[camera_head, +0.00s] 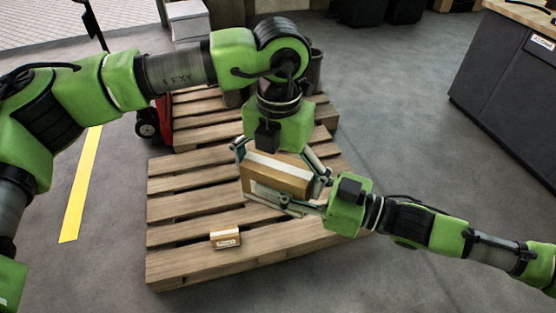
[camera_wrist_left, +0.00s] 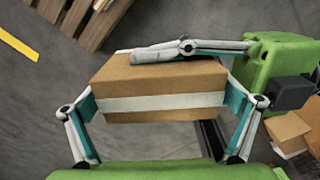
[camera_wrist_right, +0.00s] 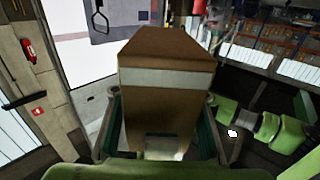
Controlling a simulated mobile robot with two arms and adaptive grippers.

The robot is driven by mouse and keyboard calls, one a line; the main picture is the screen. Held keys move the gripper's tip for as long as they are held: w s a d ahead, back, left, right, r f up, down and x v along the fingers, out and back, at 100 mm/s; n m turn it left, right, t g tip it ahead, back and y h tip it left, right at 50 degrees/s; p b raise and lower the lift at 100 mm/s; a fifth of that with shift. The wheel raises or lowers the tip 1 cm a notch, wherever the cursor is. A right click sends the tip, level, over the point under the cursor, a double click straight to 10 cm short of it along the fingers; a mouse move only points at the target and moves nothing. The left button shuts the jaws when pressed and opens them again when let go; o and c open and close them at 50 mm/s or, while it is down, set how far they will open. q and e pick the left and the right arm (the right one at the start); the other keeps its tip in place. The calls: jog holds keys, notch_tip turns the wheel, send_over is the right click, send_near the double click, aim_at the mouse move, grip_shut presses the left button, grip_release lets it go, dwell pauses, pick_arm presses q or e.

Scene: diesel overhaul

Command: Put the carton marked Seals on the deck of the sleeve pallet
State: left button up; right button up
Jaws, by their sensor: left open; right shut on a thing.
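A brown carton with a white tape band (camera_head: 278,174) is held in the air over the front wooden pallet (camera_head: 190,208) in the head view; I cannot read its marking. My right gripper (camera_head: 303,203) is shut on it from the right. My left gripper (camera_head: 281,168) is open above it, with a finger at each end. The left wrist view shows the carton (camera_wrist_left: 160,82) between the left finger pads, a right finger across its far edge. In the right wrist view the carton (camera_wrist_right: 166,75) stands between the right fingers.
A small block with a white label (camera_head: 226,238) lies on the front pallet's deck. Another pallet (camera_head: 195,105) lies behind, with dark cylinders (camera_head: 315,68) near it, partly hidden by my left arm. A dark workbench (camera_head: 505,95) stands at right. Other cartons (camera_wrist_left: 288,132) show in the left wrist view.

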pick_arm(q)
jog(key=shift+f, duration=0.35)
jog(key=c, duration=1.1)
jog(key=shift+c, duration=0.7)
pick_arm(e)
jog(key=o, duration=1.4)
